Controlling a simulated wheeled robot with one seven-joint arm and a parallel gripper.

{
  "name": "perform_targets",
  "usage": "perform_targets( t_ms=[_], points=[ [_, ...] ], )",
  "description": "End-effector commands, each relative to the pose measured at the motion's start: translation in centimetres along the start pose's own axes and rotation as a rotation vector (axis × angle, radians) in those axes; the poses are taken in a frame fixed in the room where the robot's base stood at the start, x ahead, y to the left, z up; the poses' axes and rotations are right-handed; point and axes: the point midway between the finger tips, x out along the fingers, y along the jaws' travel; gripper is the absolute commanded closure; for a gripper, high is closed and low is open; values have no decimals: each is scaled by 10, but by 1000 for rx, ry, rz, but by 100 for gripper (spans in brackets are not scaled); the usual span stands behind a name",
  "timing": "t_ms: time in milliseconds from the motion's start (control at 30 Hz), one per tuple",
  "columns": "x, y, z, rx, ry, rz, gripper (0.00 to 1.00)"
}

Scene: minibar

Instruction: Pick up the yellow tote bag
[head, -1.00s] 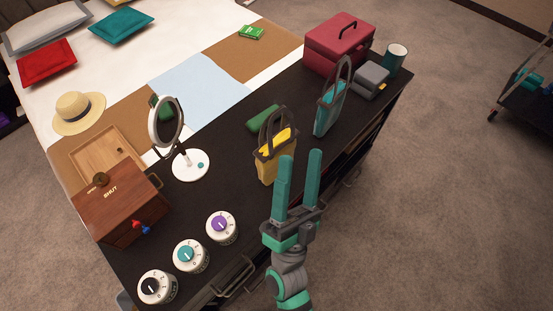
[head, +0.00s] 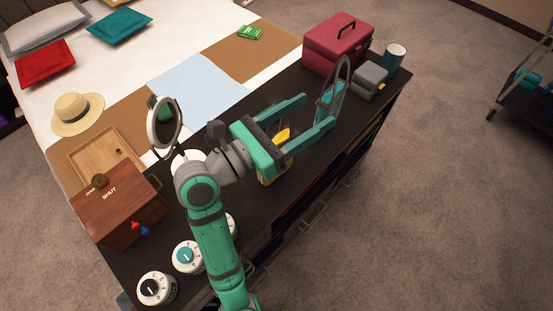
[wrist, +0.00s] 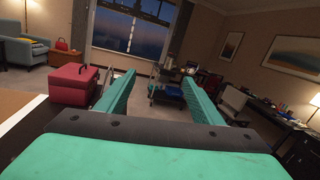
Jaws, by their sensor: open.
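The yellow tote bag (head: 268,175) stands on the dark countertop in the head view, mostly hidden behind my gripper. Its yellow inside and lower front corner show; its handles are largely covered. My gripper (head: 317,111) is open, with its two green fingers pointing right, toward the teal tote bag (head: 331,93). The gripper body overlaps the yellow bag in this view; I cannot tell the height between them. In the wrist view my open gripper (wrist: 158,85) has nothing between its fingers, and the yellow bag is not seen there.
A red case (head: 330,48), a grey box (head: 370,76) and a cup (head: 395,57) stand at the counter's far end. A round mirror (head: 163,125), a wooden box (head: 120,205) and dials (head: 155,288) are left of my arm. A bed (head: 195,85) lies behind.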

Motion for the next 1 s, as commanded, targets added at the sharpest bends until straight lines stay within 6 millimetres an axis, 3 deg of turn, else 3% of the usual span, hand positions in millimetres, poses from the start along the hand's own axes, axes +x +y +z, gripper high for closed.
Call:
perform_targets(
  t_ms=[100, 267, 400, 600, 767, 1000],
  points=[
    [-18, 33, -12, 120, 154, 94, 39],
    [-47, 72, -30, 234, 352, 201, 39],
    [-62, 81, -85, 163, 574, 196, 39],
    [-90, 89, -131, 95, 794, 210, 39],
    [-95, 91, -147, 73, 857, 213, 39],
    [-73, 98, -173, 71, 859, 209, 39]
  ],
)
